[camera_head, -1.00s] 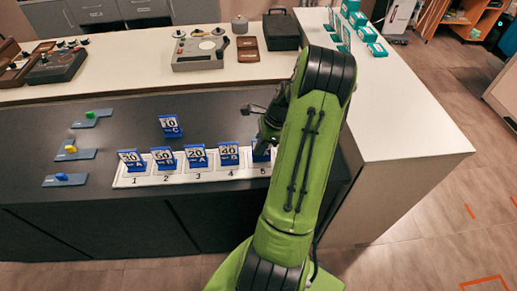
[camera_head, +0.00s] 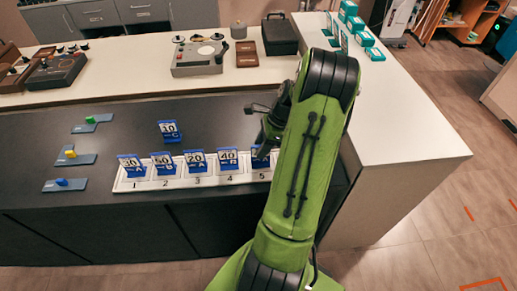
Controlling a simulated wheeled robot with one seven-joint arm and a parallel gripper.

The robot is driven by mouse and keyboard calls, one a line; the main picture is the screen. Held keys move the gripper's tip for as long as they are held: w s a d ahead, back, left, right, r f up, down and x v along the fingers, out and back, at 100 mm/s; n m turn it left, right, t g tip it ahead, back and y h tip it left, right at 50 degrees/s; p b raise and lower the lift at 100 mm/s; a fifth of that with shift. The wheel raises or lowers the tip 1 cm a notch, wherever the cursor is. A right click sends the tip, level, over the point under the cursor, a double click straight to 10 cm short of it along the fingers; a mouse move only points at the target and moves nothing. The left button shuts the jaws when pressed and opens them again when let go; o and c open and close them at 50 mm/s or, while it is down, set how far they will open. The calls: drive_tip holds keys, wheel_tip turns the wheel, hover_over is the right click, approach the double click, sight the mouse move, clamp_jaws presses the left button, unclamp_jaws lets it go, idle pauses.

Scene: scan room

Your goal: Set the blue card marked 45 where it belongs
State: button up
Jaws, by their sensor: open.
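A white tray (camera_head: 150,184) has slots numbered 1 to 5 on the dark counter. Blue cards stand in it: one marked 30 (camera_head: 131,166) in slot 1, what looks like 50 or 60 (camera_head: 163,164) in slot 2, 20 (camera_head: 196,162) in slot 3, and 40 (camera_head: 228,160) in slot 4. A blue card (camera_head: 260,158) at slot 5 is partly hidden by my arm, so its number is unreadable. No 45 is legible. A card marked 10 (camera_head: 169,131) stands behind the tray. My gripper (camera_head: 257,108) is open, partly hidden behind my arm, beyond slot 5.
Flat blue-grey holders with green (camera_head: 90,119), yellow (camera_head: 70,154) and blue (camera_head: 62,182) pieces lie at the left. A raised white counter behind holds a grey device (camera_head: 199,57) and a black case (camera_head: 281,35). The dark counter between holders and the 10 card is clear.

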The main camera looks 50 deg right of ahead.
drive_tip(key=p+v, duration=0.3)
drive_tip(key=v, duration=0.6)
drive_tip(key=w+a+r+n+h, duration=0.1)
drive_tip(key=w+a+r+n, duration=0.1)
drive_tip(key=a+r+n, duration=0.4)
drive_tip(key=w+a+r+n+g+h, duration=0.1)
drive_tip(key=w+a+r+n, duration=0.15)
drive_tip(key=a, duration=0.55)
drive_tip(key=w+a+r+n+h, duration=0.1)
drive_tip(key=a+r+n, duration=0.2)
drive_tip(key=a+n, duration=0.3)
drive_tip(key=s+a+r+n+t, duration=0.3)
drive_tip(key=s+a+n, duration=0.8)
drive_tip(key=a+n, duration=0.2)
drive_tip(key=shift+a+b, duration=0.3)
drive_tip(key=shift+a, duration=0.05)
